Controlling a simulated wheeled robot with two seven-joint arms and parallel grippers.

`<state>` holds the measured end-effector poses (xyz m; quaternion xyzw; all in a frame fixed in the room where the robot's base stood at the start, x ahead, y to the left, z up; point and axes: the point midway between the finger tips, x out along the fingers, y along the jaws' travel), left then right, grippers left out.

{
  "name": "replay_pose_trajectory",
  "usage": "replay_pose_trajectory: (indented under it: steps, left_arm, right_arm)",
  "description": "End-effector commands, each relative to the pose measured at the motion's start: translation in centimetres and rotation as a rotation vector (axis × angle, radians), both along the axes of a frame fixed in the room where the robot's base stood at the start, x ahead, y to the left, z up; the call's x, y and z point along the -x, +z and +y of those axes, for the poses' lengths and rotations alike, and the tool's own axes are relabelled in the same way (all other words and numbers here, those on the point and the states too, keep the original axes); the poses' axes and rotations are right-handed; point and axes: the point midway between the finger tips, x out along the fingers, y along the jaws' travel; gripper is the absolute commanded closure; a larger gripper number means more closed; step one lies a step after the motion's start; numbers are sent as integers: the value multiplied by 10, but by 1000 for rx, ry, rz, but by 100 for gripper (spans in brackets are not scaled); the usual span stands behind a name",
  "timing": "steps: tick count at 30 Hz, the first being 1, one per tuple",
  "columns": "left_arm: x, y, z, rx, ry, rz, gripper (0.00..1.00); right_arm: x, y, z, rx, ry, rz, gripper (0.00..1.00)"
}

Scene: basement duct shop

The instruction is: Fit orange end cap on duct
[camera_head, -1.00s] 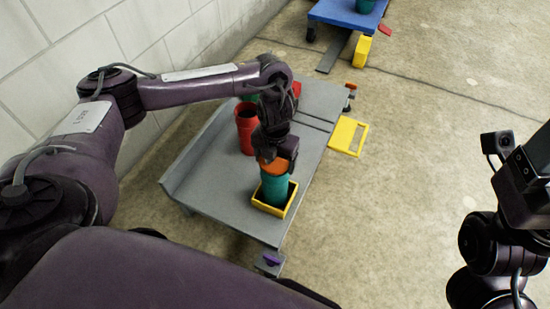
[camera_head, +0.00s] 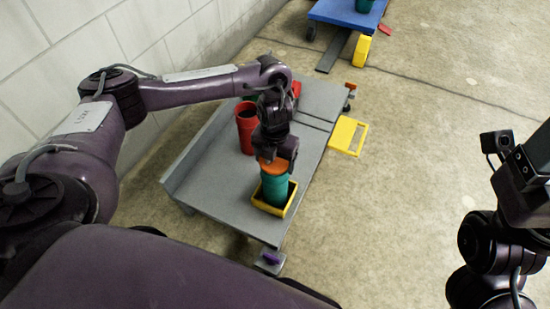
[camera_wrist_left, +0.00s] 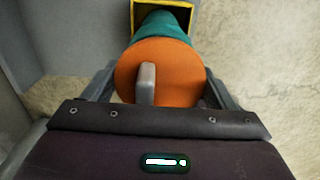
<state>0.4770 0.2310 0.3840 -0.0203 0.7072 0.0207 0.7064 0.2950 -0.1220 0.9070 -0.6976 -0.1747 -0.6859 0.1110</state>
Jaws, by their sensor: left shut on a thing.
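The orange end cap (camera_head: 274,166) is at the upper end of the teal duct (camera_head: 275,188). The duct stands in a yellow square holder (camera_head: 287,208) near the front end of the grey bench. My left gripper (camera_head: 273,160) is shut on the cap from above. In the left wrist view, the cap's round face (camera_wrist_left: 175,68) with a pale grey tab lies between the fingers, and the teal duct (camera_wrist_left: 165,25) shows beyond it. Whether the cap is fully seated cannot be told. My right gripper is not clearly visible; part of my right arm shows at the right edge.
The grey bench (camera_head: 215,185) stands beside the block wall. A red duct (camera_head: 246,125) stands behind my gripper, with a green thing partly hidden near it. A yellow frame (camera_head: 349,135) juts from the bench's right side. A blue cart (camera_head: 345,14) stands far back. Open floor lies right.

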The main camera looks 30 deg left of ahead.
Motion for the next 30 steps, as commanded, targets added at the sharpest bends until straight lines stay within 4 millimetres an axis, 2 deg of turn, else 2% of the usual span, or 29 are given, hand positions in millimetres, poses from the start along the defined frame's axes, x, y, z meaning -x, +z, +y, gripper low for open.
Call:
replay_pose_trajectory:
  steps: [26,27,29,30]
  left_arm:
    - [0,-13,0,1,-1,-1,44]
    - [0,-13,0,1,-1,-1,19]
    - [0,-13,0,1,-1,-1,12]
    - [0,-13,0,1,-1,-1,12]
  right_arm:
    - [1,-7,0,0,1,-7,6]
    - [1,-7,0,0,1,-7,6]
    - [1,-6,0,0,1,-7,6]
    - [1,-6,0,0,1,-7,6]
